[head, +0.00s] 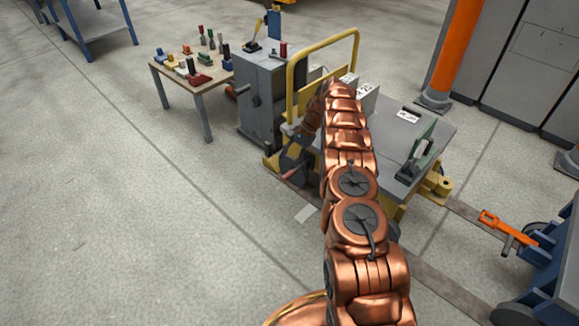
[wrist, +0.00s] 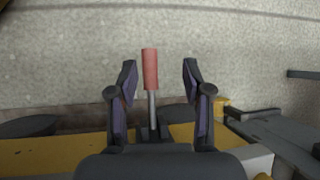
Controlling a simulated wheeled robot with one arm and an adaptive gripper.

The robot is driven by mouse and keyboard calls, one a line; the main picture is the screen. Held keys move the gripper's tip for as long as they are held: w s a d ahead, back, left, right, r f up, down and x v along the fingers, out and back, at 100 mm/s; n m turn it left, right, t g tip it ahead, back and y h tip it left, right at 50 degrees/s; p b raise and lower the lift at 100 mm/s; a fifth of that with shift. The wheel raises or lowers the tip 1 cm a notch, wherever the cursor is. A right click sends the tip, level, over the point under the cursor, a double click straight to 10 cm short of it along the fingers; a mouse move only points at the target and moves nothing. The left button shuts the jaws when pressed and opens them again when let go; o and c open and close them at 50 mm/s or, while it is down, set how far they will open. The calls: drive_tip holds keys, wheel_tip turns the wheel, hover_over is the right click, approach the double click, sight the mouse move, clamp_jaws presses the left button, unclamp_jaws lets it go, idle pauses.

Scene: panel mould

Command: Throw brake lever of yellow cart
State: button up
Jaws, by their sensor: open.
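The yellow cart has a yellow push handle (head: 322,62) and a grey deck (head: 437,128) in the head view. Its yellow frame (wrist: 60,158) runs along the bottom of the wrist view. The brake lever (wrist: 150,70) has a red grip on a thin metal rod and stands between my fingers in the wrist view. In the head view its red tip (head: 290,175) shows low at the cart's near side. My gripper (wrist: 160,82) is open around the lever, with a gap on both sides. In the head view my arm hides part of the cart.
A small table (head: 187,82) with several coloured levers stands at the left. A grey cabinet (head: 262,95) with a side handle is beside the cart. A blue cart (head: 550,270) with an orange handle is at the right. The floor at the left is clear.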

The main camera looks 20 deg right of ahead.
drive_tip(key=shift+r, duration=0.6)
drive_tip(key=shift+c, duration=0.5)
